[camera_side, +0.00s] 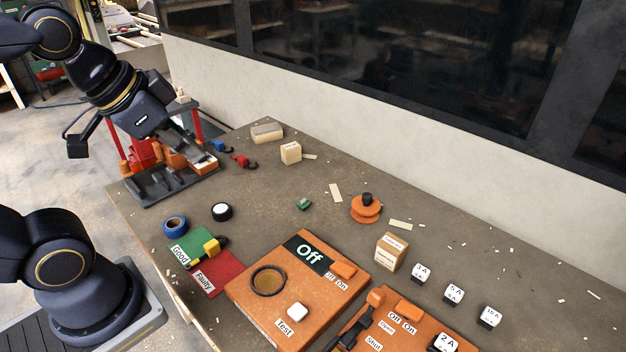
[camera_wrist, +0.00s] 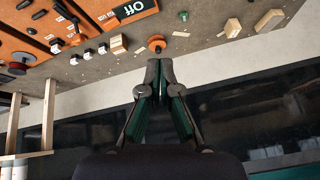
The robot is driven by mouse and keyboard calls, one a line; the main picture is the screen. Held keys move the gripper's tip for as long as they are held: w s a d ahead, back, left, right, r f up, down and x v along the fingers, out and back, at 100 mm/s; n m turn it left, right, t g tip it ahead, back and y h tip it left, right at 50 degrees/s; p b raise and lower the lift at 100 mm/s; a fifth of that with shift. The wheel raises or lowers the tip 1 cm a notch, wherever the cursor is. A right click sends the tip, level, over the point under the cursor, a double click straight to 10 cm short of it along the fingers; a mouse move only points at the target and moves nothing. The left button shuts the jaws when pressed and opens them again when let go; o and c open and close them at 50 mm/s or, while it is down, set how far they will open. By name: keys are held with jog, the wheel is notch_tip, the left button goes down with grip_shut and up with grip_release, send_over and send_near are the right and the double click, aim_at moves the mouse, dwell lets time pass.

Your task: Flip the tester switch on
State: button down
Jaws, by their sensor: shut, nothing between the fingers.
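The tester is an orange box (camera_side: 275,312) on the bench in the side view, with a round dark recess and a white Test button (camera_side: 297,311). Its display (camera_side: 310,253) reads "Off". An orange switch (camera_side: 344,270) sits beside the small Off and On labels. In the wrist view, part of the tester (camera_wrist: 112,6) shows upside down at the top edge, with its "Off" display (camera_wrist: 133,10). My gripper (camera_wrist: 158,64) is shut and empty. In the side view it is at the far left end of the bench, well away from the tester; its fingertips are hard to make out.
A second orange panel (camera_side: 423,333) with another switch stands right of the tester. Several numbered cubes (camera_side: 421,273), a wooden block (camera_side: 391,252) and an orange reel (camera_side: 366,208) lie behind. Green and red mats (camera_side: 218,276) and tape rolls lie left. A wall with dark windows borders the bench.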

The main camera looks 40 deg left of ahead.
jog(key=w+d+r+m, duration=0.2)
jog(key=w+m, duration=0.3)
jog(key=m+g+h, duration=0.2)
jog(key=m+g, duration=0.4)
jog(key=m, duration=0.4)
send_over(350, 272)
jog(key=a, duration=0.3)
notch_tip(350, 272, down, 16)
jog(key=shift+a+f, duration=0.1)
jog(key=shift+a, duration=0.2)
jog(key=d+f, duration=0.1)
jog(key=f, duration=0.3)
jog(key=d+f, duration=0.1)
jog(key=f, duration=0.4)
jog(key=d+f, duration=0.1)
jog(key=f, duration=0.3)
jog(key=shift+f, duration=0.35)
